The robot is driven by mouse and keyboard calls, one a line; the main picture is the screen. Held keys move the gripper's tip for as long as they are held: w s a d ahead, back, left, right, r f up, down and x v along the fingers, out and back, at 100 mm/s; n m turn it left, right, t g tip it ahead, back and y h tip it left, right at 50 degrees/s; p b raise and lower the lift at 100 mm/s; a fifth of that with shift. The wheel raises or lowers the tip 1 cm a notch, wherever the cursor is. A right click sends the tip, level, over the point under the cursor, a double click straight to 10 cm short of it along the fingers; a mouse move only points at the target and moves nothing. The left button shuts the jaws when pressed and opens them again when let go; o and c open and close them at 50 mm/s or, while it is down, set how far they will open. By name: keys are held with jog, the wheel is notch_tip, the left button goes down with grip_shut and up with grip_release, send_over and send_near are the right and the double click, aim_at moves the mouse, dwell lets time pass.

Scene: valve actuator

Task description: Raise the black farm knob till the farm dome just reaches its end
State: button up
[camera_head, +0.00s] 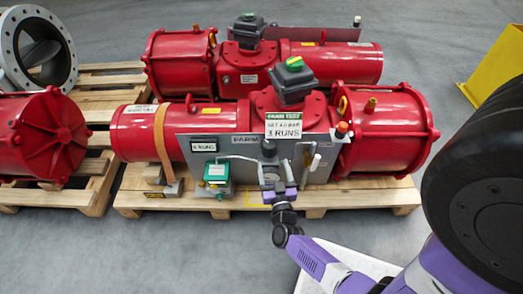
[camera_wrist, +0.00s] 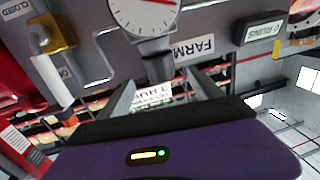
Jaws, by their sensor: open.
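The black farm knob (camera_wrist: 156,62) hangs from the gauge in the wrist view, close to the FARM label (camera_wrist: 194,48). My gripper (camera_wrist: 160,82) is open, with one finger to each side of the knob's lower end; I cannot tell whether either finger touches it.
A gauge (camera_wrist: 145,12) with a red needle is above the knob. A FARM TEST sign (camera_head: 283,125) hangs above my gripper. The red actuator sits on a wooden pallet (camera_head: 345,200).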

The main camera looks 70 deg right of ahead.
aim_at(271, 154)
jog(key=shift+b+x, duration=0.9)
jog(key=shift+x, duration=3)
jog(key=shift+r, duration=0.1)
